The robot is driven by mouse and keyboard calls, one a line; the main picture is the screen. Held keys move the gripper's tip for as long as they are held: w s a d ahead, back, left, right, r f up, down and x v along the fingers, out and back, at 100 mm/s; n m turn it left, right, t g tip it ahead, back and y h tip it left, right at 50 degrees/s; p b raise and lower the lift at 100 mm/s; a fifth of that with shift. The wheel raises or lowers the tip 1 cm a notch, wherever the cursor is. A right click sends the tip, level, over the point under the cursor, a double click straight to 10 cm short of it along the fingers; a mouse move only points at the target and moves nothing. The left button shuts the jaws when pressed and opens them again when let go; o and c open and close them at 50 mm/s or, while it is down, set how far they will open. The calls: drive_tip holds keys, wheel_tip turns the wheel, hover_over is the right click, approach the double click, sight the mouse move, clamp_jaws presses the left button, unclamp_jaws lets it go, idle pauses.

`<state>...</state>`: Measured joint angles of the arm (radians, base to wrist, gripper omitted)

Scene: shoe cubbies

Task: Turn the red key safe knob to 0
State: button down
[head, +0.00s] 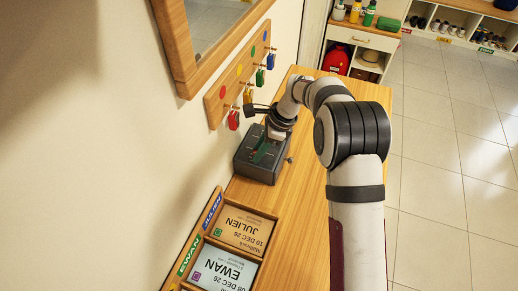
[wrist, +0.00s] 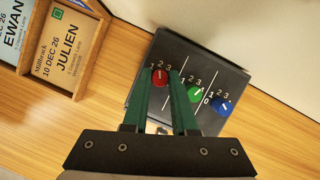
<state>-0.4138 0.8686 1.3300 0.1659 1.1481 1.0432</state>
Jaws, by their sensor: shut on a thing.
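The key safe (head: 250,166) is a dark grey box on the wooden counter, below the key rack. In the wrist view its panel (wrist: 205,75) carries a red knob (wrist: 160,78), a green knob (wrist: 195,95) and a blue knob (wrist: 222,107). My gripper (wrist: 160,80) has its two green fingers on either side of the red knob, shut on it. The digits 1, 2 and 3 show above the red knob; its 0 is not visible. A small pale mark on the red knob is too small to read surely. In the head view the gripper (head: 266,146) hides the knobs.
A key rack (head: 216,103) with colored tags hangs on the wall close to the gripper, below a wooden frame (head: 180,60). A wooden tray (head: 240,206) with JULIEN and EWAN cards lies in front of the safe. The counter (head: 297,200) between tray and arm is clear.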

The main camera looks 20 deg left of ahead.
drive_tip(key=n, duration=0.2)
drive_tip(key=n+g+h, duration=0.1)
drive_tip(key=n, duration=0.2)
drive_tip(key=shift+w+g, duration=0.2)
drive_tip(key=shift+g, duration=0.1)
drive_tip(key=n+h, duration=0.1)
drive_tip(key=n, duration=0.2)
drive_tip(key=n+g+h, duration=0.1)
drive_tip(key=n, duration=0.2)
drive_tip(key=shift+a, duration=0.2)
drive_tip(key=c, duration=1)
unclamp_jaws()
